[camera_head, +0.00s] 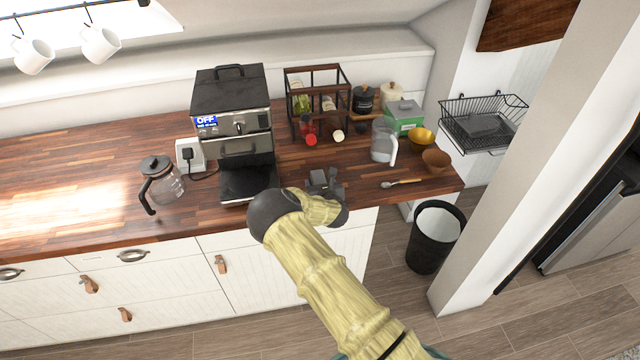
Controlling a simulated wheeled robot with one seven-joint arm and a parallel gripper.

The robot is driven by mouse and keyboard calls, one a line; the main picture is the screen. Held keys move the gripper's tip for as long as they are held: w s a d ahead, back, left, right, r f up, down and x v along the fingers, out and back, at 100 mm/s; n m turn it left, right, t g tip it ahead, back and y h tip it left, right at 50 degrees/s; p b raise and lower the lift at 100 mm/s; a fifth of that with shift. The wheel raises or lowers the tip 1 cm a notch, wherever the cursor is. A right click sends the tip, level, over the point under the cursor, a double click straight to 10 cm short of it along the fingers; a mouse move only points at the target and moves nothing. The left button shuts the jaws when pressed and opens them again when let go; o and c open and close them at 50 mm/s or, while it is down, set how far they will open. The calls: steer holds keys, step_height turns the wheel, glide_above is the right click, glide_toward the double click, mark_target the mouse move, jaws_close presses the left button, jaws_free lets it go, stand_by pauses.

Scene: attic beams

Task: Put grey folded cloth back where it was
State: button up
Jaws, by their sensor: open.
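My gripper (325,179) is open over the front part of the wooden counter, just right of the coffee machine's tray. I see nothing between its fingers, though they are small and dark here. A dark grey, flat, folded-looking thing (482,125) lies in the black wire basket (484,105) on the wall at the right. It may be the grey folded cloth, but I cannot tell for sure at this size. My gripper is well to the left of it and apart from it. No other grey cloth shows on the counter.
The coffee machine (232,95) and a glass pot (165,185) stand left of my gripper. A bottle rack (318,75), clear jug (383,140), bowls (436,160) and spoon (400,182) stand behind and right. A black bin (428,255) stands below. The far left counter is clear.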

steer(key=shift+r, duration=0.2)
steer(key=shift+s+d+r, duration=0.1)
steer(key=shift+s+d, duration=0.05)
steer(key=shift+s, duration=0.35)
steer(key=b+v, duration=0.3)
steer(key=v, duration=0.8)
steer(key=shift+b, duration=0.3)
